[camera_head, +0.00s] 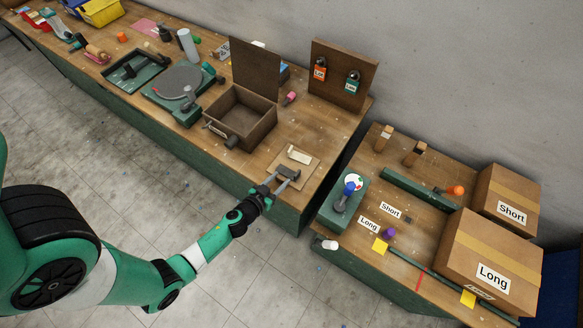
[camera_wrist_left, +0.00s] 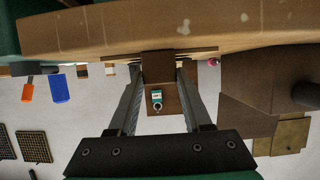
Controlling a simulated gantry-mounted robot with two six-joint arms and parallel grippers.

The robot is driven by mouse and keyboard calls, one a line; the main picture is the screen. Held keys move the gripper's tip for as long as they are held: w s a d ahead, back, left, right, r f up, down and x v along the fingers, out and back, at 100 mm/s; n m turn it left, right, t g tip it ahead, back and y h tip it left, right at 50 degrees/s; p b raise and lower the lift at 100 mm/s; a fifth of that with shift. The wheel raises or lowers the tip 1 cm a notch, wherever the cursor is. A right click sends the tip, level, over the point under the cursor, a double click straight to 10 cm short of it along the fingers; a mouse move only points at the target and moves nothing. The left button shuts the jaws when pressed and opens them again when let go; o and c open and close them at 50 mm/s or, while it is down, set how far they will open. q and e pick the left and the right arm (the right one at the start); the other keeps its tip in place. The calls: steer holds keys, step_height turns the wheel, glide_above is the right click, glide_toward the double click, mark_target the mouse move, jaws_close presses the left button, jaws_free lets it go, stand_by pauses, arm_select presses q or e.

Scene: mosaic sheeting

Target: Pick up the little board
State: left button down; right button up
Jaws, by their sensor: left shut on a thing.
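The little board (camera_head: 304,170) is a thin tan square with a pale strip (camera_head: 299,156) on it. In the left wrist view a brown piece of the board (camera_wrist_left: 158,63) is between the fingertips of my left gripper (camera_wrist_left: 160,75). I cannot tell whether the board is clear of the bench top. My right gripper is not in view.
An open wooden box (camera_head: 240,117) stands left of the board. An upright panel with two padlocks (camera_head: 343,73) stands behind it. Right, across a gap, a second bench holds cartons marked Short (camera_head: 505,205) and Long (camera_head: 490,268). The grey floor (camera_head: 110,175) in front is free.

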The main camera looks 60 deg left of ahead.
arm_select(q)
step_height(320, 180, up, 3)
steer(key=p, duration=0.3)
steer(key=shift+r, duration=0.2)
steer(key=shift+d+r, duration=0.25)
steer(key=shift+r, duration=0.05)
steer(key=s+d+r+p, duration=0.4)
steer(key=d+r, duration=0.5)
steer(key=d, duration=0.4)
steer(key=shift+r, duration=0.15)
